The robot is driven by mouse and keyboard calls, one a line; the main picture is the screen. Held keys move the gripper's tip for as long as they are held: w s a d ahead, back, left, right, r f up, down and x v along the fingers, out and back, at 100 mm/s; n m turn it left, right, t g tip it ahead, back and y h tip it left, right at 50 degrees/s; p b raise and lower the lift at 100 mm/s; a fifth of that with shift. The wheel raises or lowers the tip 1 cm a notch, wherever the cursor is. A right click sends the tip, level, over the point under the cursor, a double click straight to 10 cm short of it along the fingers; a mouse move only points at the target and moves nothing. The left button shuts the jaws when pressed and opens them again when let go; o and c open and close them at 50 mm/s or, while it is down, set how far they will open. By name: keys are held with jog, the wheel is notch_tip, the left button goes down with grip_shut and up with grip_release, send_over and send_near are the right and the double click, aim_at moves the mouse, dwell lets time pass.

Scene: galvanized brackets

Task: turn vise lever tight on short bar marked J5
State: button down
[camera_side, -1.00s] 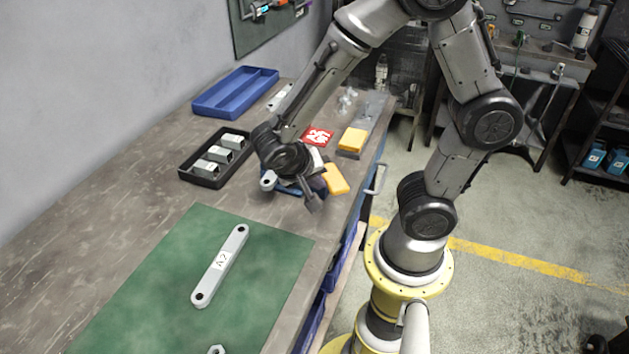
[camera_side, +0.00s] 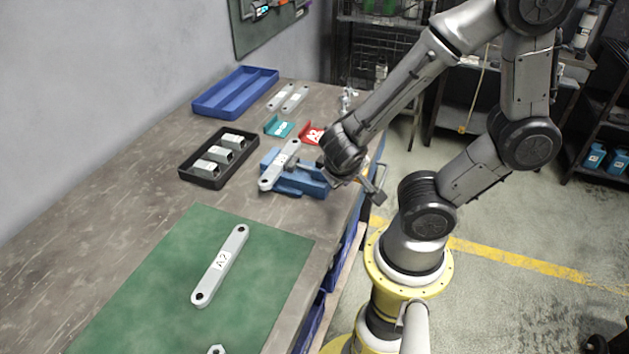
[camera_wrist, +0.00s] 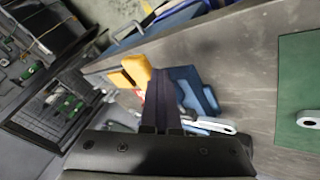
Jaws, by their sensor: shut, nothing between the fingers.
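A blue vise (camera_side: 305,184) stands on the bench near its right edge. A short grey bar (camera_side: 268,181) with a white label lies across its jaws; the label is too small to read. In the wrist view, part of the blue vise (camera_wrist: 206,100) and a bar end (camera_wrist: 222,128) show beside my fingers. I cannot make out the vise lever, which my wrist or fingers may hide.
A bar marked A2 (camera_side: 222,262) lies on the green mat (camera_side: 150,270). A black tray (camera_side: 186,176) holds several grey brackets. A blue tray (camera_side: 215,104), two bars (camera_side: 287,97), a teal bracket (camera_side: 273,125) and a red bracket (camera_side: 306,130) are farther back. A yellow piece (camera_wrist: 136,70) is close to my fingers.

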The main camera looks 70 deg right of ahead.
jog(key=shift+s+d, duration=0.45)
jog(key=shift+d, duration=0.15)
jog(key=shift+s+d, duration=0.15)
dwell(0.3)
